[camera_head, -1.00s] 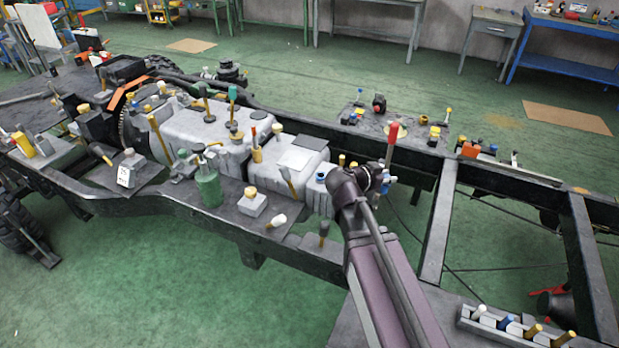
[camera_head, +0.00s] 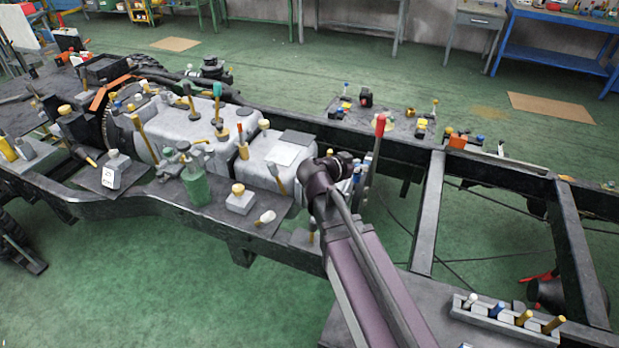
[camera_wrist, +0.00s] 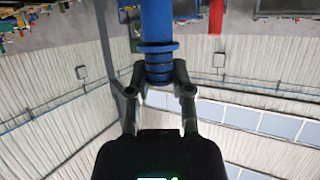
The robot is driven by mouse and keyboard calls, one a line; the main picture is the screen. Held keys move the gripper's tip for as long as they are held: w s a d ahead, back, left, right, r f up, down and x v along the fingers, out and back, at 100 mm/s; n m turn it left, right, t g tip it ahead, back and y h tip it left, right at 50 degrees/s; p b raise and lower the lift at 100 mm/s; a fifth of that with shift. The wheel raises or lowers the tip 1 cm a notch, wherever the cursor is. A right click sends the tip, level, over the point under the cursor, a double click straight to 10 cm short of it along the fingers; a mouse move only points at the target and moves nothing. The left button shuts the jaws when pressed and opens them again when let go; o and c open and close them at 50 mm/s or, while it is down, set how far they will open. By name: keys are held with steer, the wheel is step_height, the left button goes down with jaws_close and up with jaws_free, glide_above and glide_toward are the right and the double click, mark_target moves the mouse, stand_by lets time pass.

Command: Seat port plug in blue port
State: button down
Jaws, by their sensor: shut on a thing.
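In the wrist view my gripper (camera_wrist: 159,88) is shut on a blue cylindrical plug (camera_wrist: 157,28) with ringed ridges near the fingertips. Its far end runs out of the top of the view. In the head view my arm reaches to the grey housings on the chassis, and its wrist hides the gripper and the held plug. I cannot make out the blue port in either view.
A rack (camera_head: 509,322) with several coloured pegs sits at lower right. A red-topped lever (camera_head: 380,126) stands just right of my wrist. A green bottle (camera_head: 196,184) and yellow-capped parts crowd the chassis left of it. The frame's right bays are open.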

steer(key=w+a+f+b, duration=0.2)
steer(key=a+f, duration=0.1)
steer(key=a, duration=0.5)
steer(key=w+a+f+n+t+y+b, duration=0.1)
steer(key=w+a+f+b, duration=0.1)
steer(key=a, duration=0.7)
steer(key=w+a+f+n+y+b, duration=0.1)
steer(key=w+a+f+b, duration=0.2)
steer(key=a, duration=0.6)
steer(key=shift+f+t+b, duration=0.35)
steer(key=shift+t+b, duration=0.05)
steer(key=shift+b, duration=0.15)
steer(key=shift+d, duration=0.1)
steer(key=w+d, duration=0.3)
steer(key=d, duration=0.1)
steer(key=w+d+f+b, duration=0.1)
steer(key=w+d, duration=0.6)
steer(key=d, duration=0.1)
steer(key=shift+w+f, duration=0.25)
steer(key=shift+w, duration=0.05)
steer(key=shift+b, duration=0.3)
steer(key=shift+f+b, duration=1.75)
steer(key=shift+f, duration=0.05)
steer(key=shift+f, duration=0.15)
